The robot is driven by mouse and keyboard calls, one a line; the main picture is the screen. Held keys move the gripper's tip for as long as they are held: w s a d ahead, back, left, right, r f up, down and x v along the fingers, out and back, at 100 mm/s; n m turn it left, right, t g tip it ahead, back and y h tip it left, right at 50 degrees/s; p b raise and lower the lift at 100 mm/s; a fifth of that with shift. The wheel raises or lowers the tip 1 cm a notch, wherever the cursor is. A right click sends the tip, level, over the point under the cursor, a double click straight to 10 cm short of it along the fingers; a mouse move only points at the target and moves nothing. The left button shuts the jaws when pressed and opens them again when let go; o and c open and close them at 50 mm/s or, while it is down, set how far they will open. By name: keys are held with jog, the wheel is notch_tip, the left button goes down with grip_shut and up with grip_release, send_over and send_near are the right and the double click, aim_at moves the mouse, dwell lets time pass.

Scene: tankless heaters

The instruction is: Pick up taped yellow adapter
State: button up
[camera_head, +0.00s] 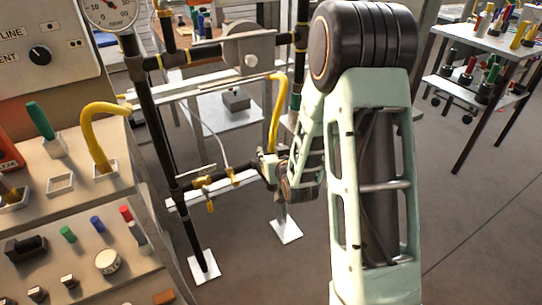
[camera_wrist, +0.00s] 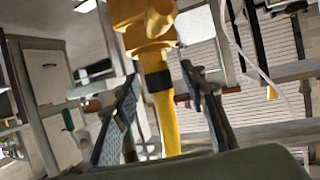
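In the wrist view, a yellow fitting (camera_wrist: 163,125) with a black band (camera_wrist: 157,80) runs down between the fingers of my gripper (camera_wrist: 160,76). Its wider, knobbed part is at the top of the picture. The fingers stand apart on either side of it, with gaps visible, so no grip shows. In the head view, my arm reaches to the pipe frame, and my gripper (camera_head: 270,166) is small and partly hidden beside the pipework. A curved yellow pipe (camera_head: 275,115) rises just above it. I cannot tell which yellow part there is the banded fitting.
Dark pipes (camera_head: 160,125) and pale rails surround my gripper closely. A sloped bench (camera_head: 85,215) at left holds a yellow hooked pipe (camera_head: 98,140), a green-handled tool (camera_head: 40,120) and several small parts. A shelved cart (camera_head: 490,45) stands at upper right. Floor at right is clear.

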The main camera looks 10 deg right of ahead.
jog(key=shift+c, duration=0.3)
jog(key=c, duration=1)
grip_shut()
jog(key=shift+r, duration=0.15)
